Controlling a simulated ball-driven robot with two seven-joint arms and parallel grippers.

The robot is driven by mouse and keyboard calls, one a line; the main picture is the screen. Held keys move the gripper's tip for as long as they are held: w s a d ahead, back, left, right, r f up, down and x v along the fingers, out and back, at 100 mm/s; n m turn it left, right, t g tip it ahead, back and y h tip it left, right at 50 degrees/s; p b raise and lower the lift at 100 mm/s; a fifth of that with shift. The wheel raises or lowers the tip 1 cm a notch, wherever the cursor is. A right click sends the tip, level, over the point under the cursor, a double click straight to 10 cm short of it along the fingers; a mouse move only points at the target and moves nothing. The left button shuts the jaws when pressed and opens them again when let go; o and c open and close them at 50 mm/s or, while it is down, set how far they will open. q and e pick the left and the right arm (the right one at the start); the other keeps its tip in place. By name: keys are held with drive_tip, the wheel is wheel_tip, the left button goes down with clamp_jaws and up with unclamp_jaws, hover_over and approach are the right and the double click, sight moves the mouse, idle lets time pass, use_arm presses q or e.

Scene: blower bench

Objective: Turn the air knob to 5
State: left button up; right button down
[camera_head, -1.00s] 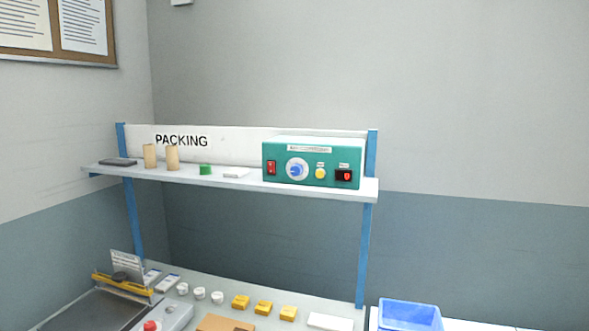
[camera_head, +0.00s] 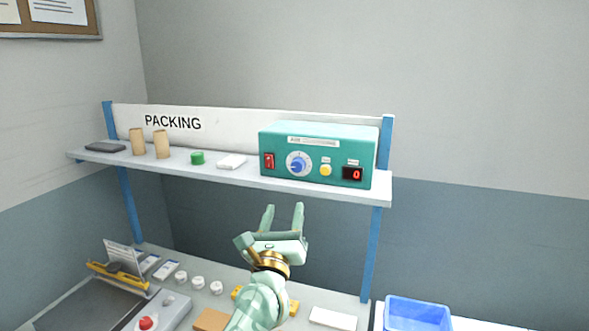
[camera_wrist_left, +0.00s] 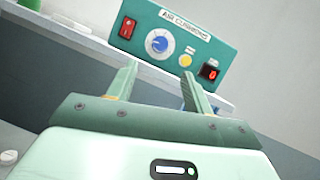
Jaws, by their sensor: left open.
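The air knob (camera_head: 298,163) is a blue dial on a white scale on the front of a teal box (camera_head: 330,148) that stands on the shelf. A red switch (camera_head: 269,160) is to its left, and a yellow button (camera_head: 325,170) and a display with a red 0 (camera_head: 353,174) are to its right. The knob also shows in the left wrist view (camera_wrist_left: 159,43). My left gripper (camera_head: 284,212) is open and empty, below the shelf edge and apart from the knob. My right gripper is not in view.
A blue bin (camera_head: 418,315) stands at the lower right.

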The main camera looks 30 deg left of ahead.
use_arm(q)
approach(297, 168)
drive_tip(key=p+x, duration=0.1)
drive_tip(key=x, duration=0.5)
drive_tip(key=shift+w+a+r, duration=0.15)
drive_tip(key=shift+w+a, duration=0.1)
drive_tip(key=shift+w, duration=0.05)
drive_tip(key=shift+x, duration=0.75)
drive_tip(key=c, duration=1)
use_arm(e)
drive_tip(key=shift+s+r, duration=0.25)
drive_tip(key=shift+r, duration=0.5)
